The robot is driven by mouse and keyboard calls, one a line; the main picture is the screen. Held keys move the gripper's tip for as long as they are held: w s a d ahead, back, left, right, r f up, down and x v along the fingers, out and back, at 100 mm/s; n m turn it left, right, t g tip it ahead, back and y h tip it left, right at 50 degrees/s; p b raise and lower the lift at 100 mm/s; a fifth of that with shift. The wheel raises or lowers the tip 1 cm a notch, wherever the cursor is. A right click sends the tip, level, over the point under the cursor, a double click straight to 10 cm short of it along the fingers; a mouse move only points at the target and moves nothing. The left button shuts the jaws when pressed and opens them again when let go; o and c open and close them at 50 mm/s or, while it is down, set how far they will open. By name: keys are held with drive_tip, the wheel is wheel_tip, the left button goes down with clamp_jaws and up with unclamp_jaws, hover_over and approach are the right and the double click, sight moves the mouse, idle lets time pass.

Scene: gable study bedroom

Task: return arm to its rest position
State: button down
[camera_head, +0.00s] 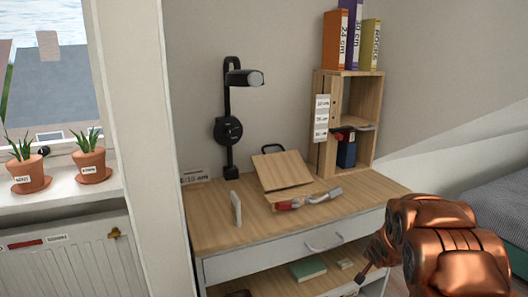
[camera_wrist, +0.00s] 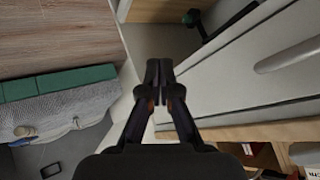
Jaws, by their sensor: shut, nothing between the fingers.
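My gripper (camera_wrist: 159,75) is shut and empty in the wrist view, with its two dark fingers together, over a gap between pale furniture and a wooden surface. In the head view my copper-coloured arm (camera_head: 445,240) is at the lower right, in front of the desk's right end. The gripper's tip (camera_head: 363,272) shows only in part there, near the desk's right front, beside the drawer and lower shelf. I cannot tell from this view whether it touches the desk.
The wooden desk (camera_head: 225,225) holds a tilted wooden stand (camera_head: 283,171), a red-and-grey tool (camera_head: 310,199) and a shelf box (camera_head: 328,150). A drawer (camera_head: 270,258) sits below its top. A bed (camera_head: 490,195) is at right, potted plants (camera_head: 90,163) on the left sill.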

drive_tip(key=s+a+r+n+g+y, duration=0.1)
drive_tip(key=s+a+r+n+g, duration=0.4)
drive_tip(key=s, duration=1.2)
drive_tip(key=s+a+r+n+g, duration=0.1)
drive_tip(key=s+a+r+g, duration=0.15)
drive_tip(key=s+a, duration=0.95)
drive_tip(key=s+r+n+g+y, duration=0.1)
drive_tip(key=s+r+n+g, duration=0.25)
drive_tip(key=s, duration=1.85)
wheel_tip(320, 180, up, 26)
drive_tip(key=p, duration=2.5)
drive_tip(key=shift+s+m, duration=0.15)
drive_tip(key=shift+m, duration=0.3)
drive_tip(key=shift+a+r, duration=0.1)
